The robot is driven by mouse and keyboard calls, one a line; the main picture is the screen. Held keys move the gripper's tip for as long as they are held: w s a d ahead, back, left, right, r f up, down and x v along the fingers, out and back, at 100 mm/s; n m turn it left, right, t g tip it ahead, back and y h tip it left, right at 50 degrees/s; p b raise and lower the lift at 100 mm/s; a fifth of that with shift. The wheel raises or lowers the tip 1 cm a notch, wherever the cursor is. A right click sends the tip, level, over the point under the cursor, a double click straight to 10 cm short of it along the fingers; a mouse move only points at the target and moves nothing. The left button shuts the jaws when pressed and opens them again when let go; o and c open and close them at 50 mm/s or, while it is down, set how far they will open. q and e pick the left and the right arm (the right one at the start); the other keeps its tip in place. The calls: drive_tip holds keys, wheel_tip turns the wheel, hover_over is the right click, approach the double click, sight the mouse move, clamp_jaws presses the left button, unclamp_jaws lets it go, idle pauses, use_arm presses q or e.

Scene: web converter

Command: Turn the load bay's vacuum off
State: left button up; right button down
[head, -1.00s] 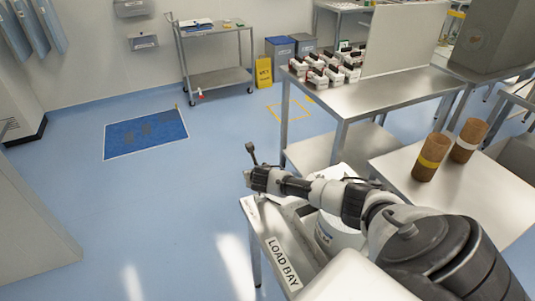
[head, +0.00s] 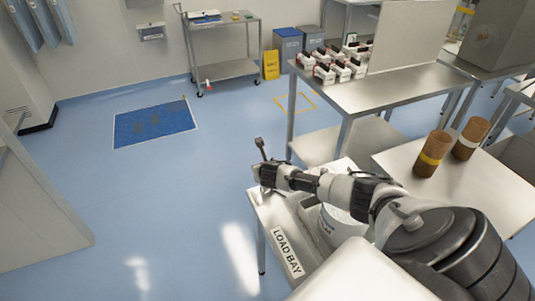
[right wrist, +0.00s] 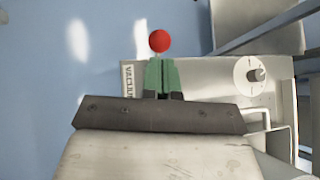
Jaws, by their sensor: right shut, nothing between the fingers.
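The load bay (head: 287,252) is a metal bench with a "LOAD BAY" label, at bottom centre in the head view. In the right wrist view a "VACUUM" label (right wrist: 128,82) sits on its top. A red ball knob (right wrist: 159,41) shows just beyond the fingertips; what it is mounted on is mostly hidden by the fingers. My right gripper (right wrist: 160,62) is shut and empty, its green fingers together beside the label. In the head view my right wrist is over the bay's far-left corner and hides the knob. My left gripper is out of view.
Two brown rolls (head: 433,153) stand on a steel table to the right. The floor left of the bay is clear.

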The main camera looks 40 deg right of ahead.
use_arm(q)
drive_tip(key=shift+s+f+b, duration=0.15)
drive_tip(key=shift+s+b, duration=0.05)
drive_tip(key=shift+b, duration=0.1)
use_arm(e)
drive_tip(key=w+r+v, duration=0.1)
drive_tip(key=v, duration=0.8)
drive_tip(key=shift+r, duration=0.45)
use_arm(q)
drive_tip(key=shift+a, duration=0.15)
use_arm(e)
drive_tip(key=shift+s+r, duration=0.1)
drive_tip(key=shift+s, duration=0.05)
